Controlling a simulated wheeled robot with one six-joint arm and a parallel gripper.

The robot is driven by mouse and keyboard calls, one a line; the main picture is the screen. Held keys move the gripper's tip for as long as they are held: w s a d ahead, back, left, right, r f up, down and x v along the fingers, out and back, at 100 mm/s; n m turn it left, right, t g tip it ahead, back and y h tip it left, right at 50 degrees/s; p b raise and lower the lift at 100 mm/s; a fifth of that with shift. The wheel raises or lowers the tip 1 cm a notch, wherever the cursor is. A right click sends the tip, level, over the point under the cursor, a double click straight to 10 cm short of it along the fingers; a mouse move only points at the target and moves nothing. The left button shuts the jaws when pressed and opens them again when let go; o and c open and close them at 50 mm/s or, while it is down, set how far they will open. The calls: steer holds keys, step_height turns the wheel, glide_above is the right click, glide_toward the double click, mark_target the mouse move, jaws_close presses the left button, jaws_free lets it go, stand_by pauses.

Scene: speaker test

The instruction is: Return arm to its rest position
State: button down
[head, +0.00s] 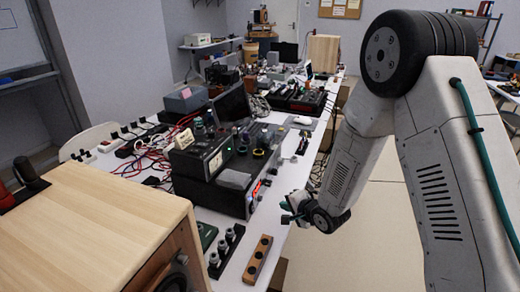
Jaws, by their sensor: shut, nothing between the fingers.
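My arm comes in from the right side of the head view, with its elbow high up and its forearm slanting down to the left. My gripper (289,211) is at the low end of the forearm, beside the right edge of the long workbench. It is small and dark in this view and is shut with nothing in it. It looks apart from the black instrument box (222,196) to its left.
A wooden speaker cabinet (88,228) fills the near left. A wooden block with holes (257,259) and a black strip with knobs (226,251) lie on the white workbench (290,177). Red cables (152,155) tangle at the bench's left. Open floor (375,240) lies right of the bench.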

steer(key=s+d+r+n+g+h, duration=0.1)
steer(key=s+d+r+n+h, duration=0.2)
steer(key=d+r, duration=0.55)
steer(key=s+d+r+n+g+h, duration=0.1)
steer(key=s+d+r+g+h, duration=0.3)
steer(key=r, duration=0.7)
steer(key=s+d+r+n+g, duration=0.1)
steer(key=s+r+n, duration=0.1)
steer(key=s, duration=0.7)
steer(key=s+d+r+n+g, duration=0.1)
steer(key=s+r, duration=0.4)
steer(key=s, duration=0.5)
steer(key=s+d+r+n+g, duration=0.1)
steer(key=s+d+r+n, duration=0.1)
steer(key=s, duration=0.8)
steer(key=shift+s+d+r+n+y, duration=0.2)
steer(key=shift+d+r+n+y, duration=0.15)
steer(key=shift+r, duration=0.45)
